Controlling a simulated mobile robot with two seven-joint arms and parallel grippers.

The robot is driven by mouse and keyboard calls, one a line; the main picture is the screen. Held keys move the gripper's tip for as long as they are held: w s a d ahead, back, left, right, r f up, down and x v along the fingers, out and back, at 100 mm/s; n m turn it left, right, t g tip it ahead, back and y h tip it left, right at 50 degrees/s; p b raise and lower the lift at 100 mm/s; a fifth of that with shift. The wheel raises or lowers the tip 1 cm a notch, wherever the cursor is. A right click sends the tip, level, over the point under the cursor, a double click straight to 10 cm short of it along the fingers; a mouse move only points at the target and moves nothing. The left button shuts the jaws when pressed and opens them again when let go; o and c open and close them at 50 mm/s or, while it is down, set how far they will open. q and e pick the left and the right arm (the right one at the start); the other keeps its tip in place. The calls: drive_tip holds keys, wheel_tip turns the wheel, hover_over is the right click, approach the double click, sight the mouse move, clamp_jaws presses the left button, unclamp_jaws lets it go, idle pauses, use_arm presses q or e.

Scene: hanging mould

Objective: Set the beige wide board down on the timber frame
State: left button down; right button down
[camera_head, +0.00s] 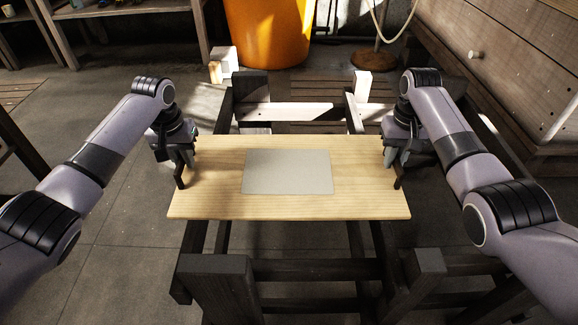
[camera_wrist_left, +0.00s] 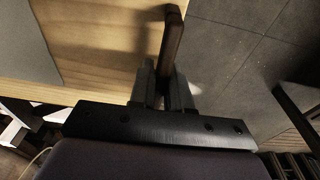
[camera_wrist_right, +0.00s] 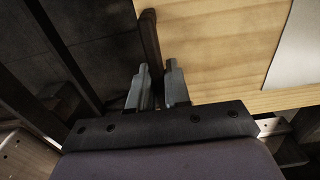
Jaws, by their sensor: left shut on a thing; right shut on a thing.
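The beige wide board (camera_head: 215,200) lies level across the middle of the head view, with a grey rectangular panel (camera_head: 288,171) on its top face. A dark upright handle stands at each short end. My left gripper (camera_head: 182,166) is shut on the left handle (camera_wrist_left: 172,38). My right gripper (camera_head: 398,165) is shut on the right handle (camera_wrist_right: 149,40). The dark timber frame (camera_head: 218,266) is below the board, its middle partly hidden by it. I cannot tell whether the board touches the frame.
An orange barrel (camera_head: 268,32) stands at the back. A wooden cabinet (camera_head: 510,65) is at the right and a shelf (camera_head: 130,25) at the back left. White-topped blocks (camera_head: 362,84) stand on the frame's far side. Bare floor (camera_head: 110,240) lies to the left.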

sight(187, 171)
use_arm(q)
drive_tip(key=shift+a+f, duration=0.15)
drive_tip(key=shift+f, duration=0.3)
use_arm(e)
drive_tip(key=shift+d+f, duration=0.1)
drive_tip(key=shift+f, duration=0.3)
use_arm(q)
drive_tip(key=shift+f+b, duration=0.2)
drive_tip(key=shift+b, duration=0.2)
use_arm(e)
drive_tip(key=shift+f, duration=0.25)
